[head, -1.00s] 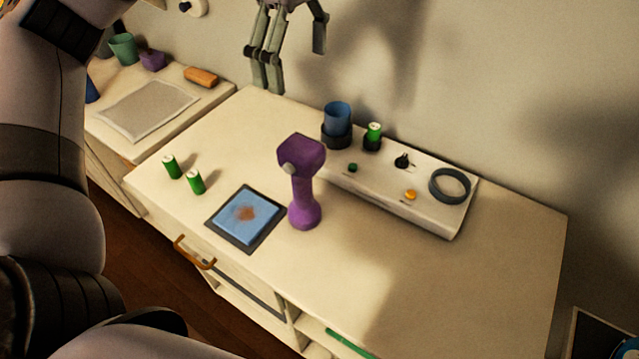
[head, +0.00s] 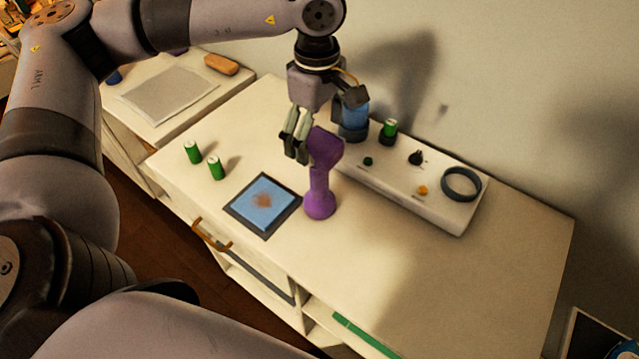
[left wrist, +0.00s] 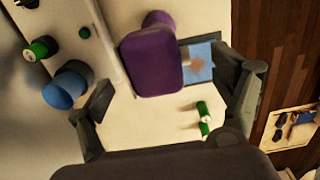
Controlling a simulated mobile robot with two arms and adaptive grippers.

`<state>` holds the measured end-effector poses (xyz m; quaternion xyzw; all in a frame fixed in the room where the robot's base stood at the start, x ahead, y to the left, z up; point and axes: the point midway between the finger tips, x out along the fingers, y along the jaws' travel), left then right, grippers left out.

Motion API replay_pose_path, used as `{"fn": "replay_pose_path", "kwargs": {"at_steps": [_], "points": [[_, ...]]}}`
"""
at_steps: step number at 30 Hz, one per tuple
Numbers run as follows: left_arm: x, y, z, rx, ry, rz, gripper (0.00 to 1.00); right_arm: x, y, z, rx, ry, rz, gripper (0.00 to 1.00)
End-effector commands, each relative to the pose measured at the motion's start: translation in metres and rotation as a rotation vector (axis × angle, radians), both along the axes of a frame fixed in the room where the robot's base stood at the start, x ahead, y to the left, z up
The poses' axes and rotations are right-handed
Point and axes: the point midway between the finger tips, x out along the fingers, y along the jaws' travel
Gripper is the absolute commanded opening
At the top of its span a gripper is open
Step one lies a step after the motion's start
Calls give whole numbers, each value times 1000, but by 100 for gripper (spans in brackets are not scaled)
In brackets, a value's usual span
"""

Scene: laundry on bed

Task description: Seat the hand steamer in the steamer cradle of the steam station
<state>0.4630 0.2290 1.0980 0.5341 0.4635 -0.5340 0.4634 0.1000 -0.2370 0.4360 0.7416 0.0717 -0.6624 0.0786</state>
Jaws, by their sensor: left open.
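The purple hand steamer (head: 320,185) stands upright on the cream dresser top, head upward. My left gripper (head: 322,122) is open just above and behind the steamer head, pointing down. In the left wrist view the steamer head (left wrist: 153,62) shows between the spread fingers (left wrist: 170,105), nothing gripped. The white steam station (head: 435,207) lies along the wall to the right. The dark ring (head: 444,187) at its right end looks like the steamer cradle and is empty. My right gripper is not in view.
A blue cup (head: 354,115) and a green cell (head: 390,128) sit at the station's left end. A blue pad with a brown stain (head: 258,205) lies left of the steamer. The dresser's right part is clear.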

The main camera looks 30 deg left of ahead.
Motion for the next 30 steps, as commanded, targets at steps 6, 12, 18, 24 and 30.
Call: {"fn": "replay_pose_path", "kwargs": {"at_steps": [6, 12, 18, 24, 30], "points": [[1, -2, -25, 0, 1, 0, 86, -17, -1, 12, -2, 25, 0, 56], [1, -2, -30, 0, 0, 0, 86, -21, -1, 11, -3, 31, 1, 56], [1, -2, -30, 0, 0, 0, 78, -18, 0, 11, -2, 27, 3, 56], [1, -2, -29, 0, -1, 0, 64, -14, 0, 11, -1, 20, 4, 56], [1, -2, -29, 0, 0, 0, 51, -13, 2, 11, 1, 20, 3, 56]]}}
